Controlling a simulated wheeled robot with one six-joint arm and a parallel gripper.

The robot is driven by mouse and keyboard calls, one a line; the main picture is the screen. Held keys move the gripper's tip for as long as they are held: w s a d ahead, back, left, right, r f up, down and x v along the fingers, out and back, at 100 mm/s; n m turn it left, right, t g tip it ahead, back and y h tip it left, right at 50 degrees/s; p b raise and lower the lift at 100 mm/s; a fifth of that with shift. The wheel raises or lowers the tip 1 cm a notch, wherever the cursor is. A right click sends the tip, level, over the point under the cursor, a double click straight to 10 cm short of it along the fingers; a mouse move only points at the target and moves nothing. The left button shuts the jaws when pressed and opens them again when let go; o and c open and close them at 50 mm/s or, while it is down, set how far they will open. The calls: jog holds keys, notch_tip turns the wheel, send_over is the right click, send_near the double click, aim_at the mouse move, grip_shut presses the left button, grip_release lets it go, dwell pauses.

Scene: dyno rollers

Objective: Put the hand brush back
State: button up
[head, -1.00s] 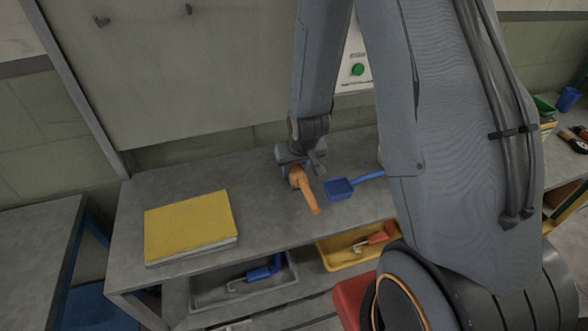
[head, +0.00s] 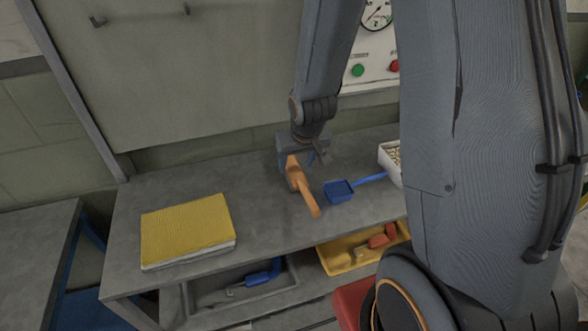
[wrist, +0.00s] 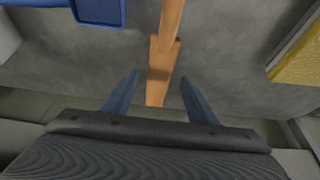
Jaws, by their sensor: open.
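The hand brush (head: 301,184), orange-brown like wood, lies on the grey bench top (head: 180,188), its handle pointing to the front right. It also shows in the wrist view (wrist: 162,60), running from the top edge down toward the space between my fingers. My gripper (head: 303,160) is just above the brush's wide end, in the head view. In the wrist view my gripper (wrist: 160,88) has its two fingers apart, one on each side of the brush's wide end, not closed on it. The bristles are not visible.
A blue dustpan (head: 340,190) lies just right of the brush. A yellow pad (head: 187,230) lies on the left. A white box (head: 389,160) stands at the right. Grey (head: 205,307) and yellow (head: 331,263) trays sit below. A panel with hooks (head: 186,9) rises behind.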

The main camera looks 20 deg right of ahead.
aim_at(299, 180)
jog(key=s+r+g+p, duration=0.2)
jog(key=s+r+p, duration=0.1)
jog(key=s+r, duration=1)
jog(key=shift+s+a, duration=0.4)
jog(key=shift+s, duration=0.1)
jog(key=shift+g, duration=0.5)
notch_tip(299, 180, down, 7)
jog(key=b, duration=0.6)
jog(key=shift+f+b, duration=0.2)
jog(key=shift+b, duration=0.1)
jog(key=shift+c, duration=0.4)
